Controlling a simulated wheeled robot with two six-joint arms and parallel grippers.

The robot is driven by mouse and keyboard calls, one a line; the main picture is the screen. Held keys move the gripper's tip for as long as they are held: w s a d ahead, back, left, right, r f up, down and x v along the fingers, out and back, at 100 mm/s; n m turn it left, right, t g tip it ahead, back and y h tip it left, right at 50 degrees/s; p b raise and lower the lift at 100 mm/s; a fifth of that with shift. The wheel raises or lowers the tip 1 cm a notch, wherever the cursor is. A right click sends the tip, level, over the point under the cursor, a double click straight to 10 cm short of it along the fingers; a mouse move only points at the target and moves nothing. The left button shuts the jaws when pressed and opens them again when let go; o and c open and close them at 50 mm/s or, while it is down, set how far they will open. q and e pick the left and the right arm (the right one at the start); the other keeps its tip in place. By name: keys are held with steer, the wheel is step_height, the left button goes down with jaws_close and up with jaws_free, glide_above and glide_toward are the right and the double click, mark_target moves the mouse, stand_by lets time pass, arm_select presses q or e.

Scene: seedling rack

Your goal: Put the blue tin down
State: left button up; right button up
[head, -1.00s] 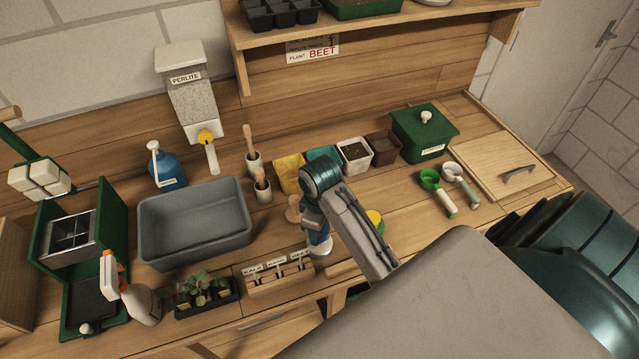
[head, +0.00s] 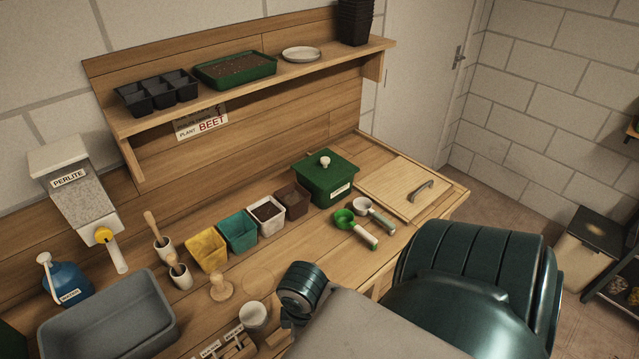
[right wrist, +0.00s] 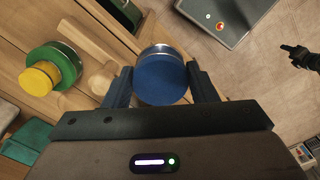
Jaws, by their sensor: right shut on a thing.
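The blue tin (right wrist: 160,82) shows its round blue face in the right wrist view, with a silvery rim at its far side. My right gripper (right wrist: 160,74) is shut on it, with one dark finger against each side. Bench wood is to its left in that view and floor to its right. In the head view my right arm's wrist shows at the bench front, but the gripper and the tin are hidden.
A round green-and-yellow thing (right wrist: 50,72) is left of the tin in the wrist view. On the bench stand a white cup (head: 253,316), wooden stamp (head: 220,288), grey tub (head: 108,318), coloured pots (head: 238,234) and green lidded box (head: 324,180). Bare wood shows beside the scoops (head: 356,228).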

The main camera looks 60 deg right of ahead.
steer(key=shift+w+d+f+n+b, duration=0.1)
steer(key=shift+d+f+n+b, duration=0.65)
steer(key=shift+d+n, duration=1.55)
steer(key=shift+d+f+n+b, duration=0.25)
steer(key=shift+d+n+b, duration=1.2)
steer(key=shift+d, duration=1.35)
steer(key=shift+w+d+f+n+b, duration=0.1)
steer(key=shift+d+f+n+b, duration=0.5)
steer(key=shift+d+n, duration=1.8)
steer(key=w+d, duration=0.3)
steer(key=d, duration=0.1)
steer(key=w+d, duration=0.3)
steer(key=d, duration=0.2)
steer(key=w+d+f+b, duration=0.1)
steer(key=w+d, duration=0.1)
steer(key=d, duration=0.2)
steer(key=shift+w+d+f, duration=0.1)
steer(key=shift+w+d, duration=0.2)
steer(key=shift+w, duration=0.1)
step_height(320, 180, down, 2)
steer(key=shift+a, duration=0.1)
steer(key=shift+f, duration=0.75)
